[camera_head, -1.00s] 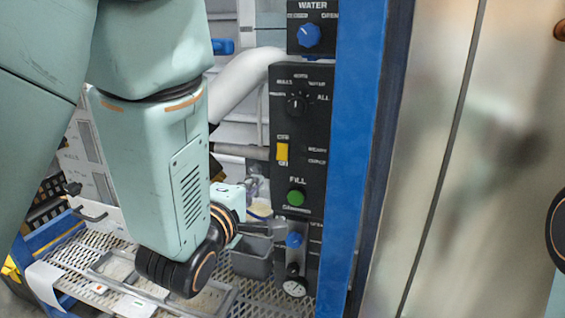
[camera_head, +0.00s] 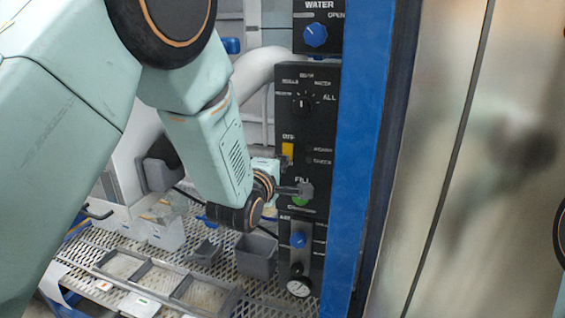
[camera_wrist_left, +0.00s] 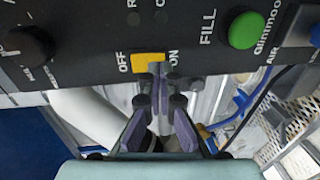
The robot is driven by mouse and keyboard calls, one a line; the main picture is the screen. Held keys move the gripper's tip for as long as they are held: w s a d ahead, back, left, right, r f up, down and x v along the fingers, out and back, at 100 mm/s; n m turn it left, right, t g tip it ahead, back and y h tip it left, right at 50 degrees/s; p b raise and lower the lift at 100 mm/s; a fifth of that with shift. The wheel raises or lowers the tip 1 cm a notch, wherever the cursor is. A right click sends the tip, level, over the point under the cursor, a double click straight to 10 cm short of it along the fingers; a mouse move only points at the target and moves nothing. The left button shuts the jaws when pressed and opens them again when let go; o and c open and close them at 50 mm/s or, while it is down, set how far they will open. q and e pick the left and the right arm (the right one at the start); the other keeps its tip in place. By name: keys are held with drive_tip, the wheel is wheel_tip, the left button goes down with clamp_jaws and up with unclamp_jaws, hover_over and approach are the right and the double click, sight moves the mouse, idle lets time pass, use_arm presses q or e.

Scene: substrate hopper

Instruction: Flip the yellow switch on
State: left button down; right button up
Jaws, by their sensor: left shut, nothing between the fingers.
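The yellow switch (camera_head: 288,149) sits on the dark control panel (camera_head: 318,120), between the selector dial and the green FILL button. In the left wrist view the yellow switch (camera_wrist_left: 148,61) lies between the OFF and ON labels; I cannot tell which way it is set. My left gripper (camera_head: 304,190) is just below the switch in the head view, in front of part of the FILL button. In the left wrist view its closed fingertips (camera_wrist_left: 160,82) are empty, close to the switch's lower edge; contact is unclear. My right gripper is not in view.
The green FILL button (camera_wrist_left: 245,30) is close to the switch. A black selector dial (camera_head: 304,102) and blue WATER knob (camera_head: 315,35) are above. A blue post (camera_head: 358,150) borders the panel. A grey bin (camera_head: 257,257) stands on the perforated shelf below.

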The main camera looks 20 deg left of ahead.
use_arm(q)
drive_tip(key=shift+w+d+f, duration=0.1)
drive_tip(key=shift+w, duration=0.45)
drive_tip(key=shift+w+f+t+b, duration=0.1)
drive_tip(key=shift+w+t+b, duration=0.2)
drive_tip(key=shift+b, duration=0.45)
drive_tip(key=shift+s+f, duration=0.1)
drive_tip(key=shift+s, duration=0.1)
